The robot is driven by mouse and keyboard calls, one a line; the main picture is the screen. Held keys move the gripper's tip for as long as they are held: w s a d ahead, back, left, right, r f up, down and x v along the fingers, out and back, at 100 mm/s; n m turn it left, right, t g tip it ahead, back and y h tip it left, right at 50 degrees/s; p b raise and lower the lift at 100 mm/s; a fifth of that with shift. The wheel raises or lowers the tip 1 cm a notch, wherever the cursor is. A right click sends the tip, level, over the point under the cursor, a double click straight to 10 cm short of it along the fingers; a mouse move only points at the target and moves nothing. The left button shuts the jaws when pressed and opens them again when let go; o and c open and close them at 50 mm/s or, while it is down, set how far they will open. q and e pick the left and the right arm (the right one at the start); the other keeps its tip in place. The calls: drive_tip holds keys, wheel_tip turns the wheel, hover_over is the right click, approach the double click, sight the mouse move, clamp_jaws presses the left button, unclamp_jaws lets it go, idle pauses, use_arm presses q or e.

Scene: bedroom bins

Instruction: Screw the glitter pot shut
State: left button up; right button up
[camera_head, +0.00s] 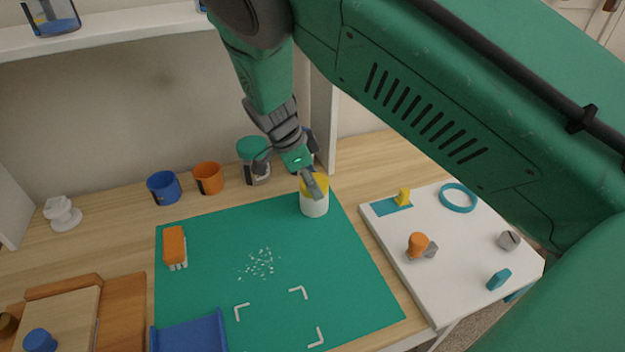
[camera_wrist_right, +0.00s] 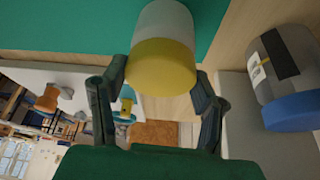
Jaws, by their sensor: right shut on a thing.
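The glitter pot (camera_head: 314,206), a white pot with a yellow lid (camera_head: 320,183), stands upright at the back right of the green mat. The lid sits on top of the pot with no clear gap. My right gripper (camera_head: 311,186) comes down from above and is shut on the yellow lid, partly hiding it. In the right wrist view the lid (camera_wrist_right: 162,66) lies between the two fingers, with the white body (camera_wrist_right: 165,18) beyond it. My left gripper is not in view.
A green-lidded jar (camera_head: 254,150), an orange cup (camera_head: 208,178) and a blue cup (camera_head: 163,188) stand behind the mat (camera_head: 210,235). A blue-lidded jar (camera_wrist_right: 290,112) is close by in the wrist view. A white board (camera_head: 440,280) with small parts lies right. White flecks lie mid-mat.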

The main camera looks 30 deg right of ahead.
drive_tip(key=o, duration=1.5)
drive_tip(key=shift+a, duration=0.15)
drive_tip(key=shift+o, duration=0.2)
drive_tip(key=shift+r, duration=0.15)
drive_tip(key=shift+a+r+p, duration=0.15)
drive_tip(key=shift+r+p, duration=2.3)
drive_tip(key=shift+r, duration=0.55)
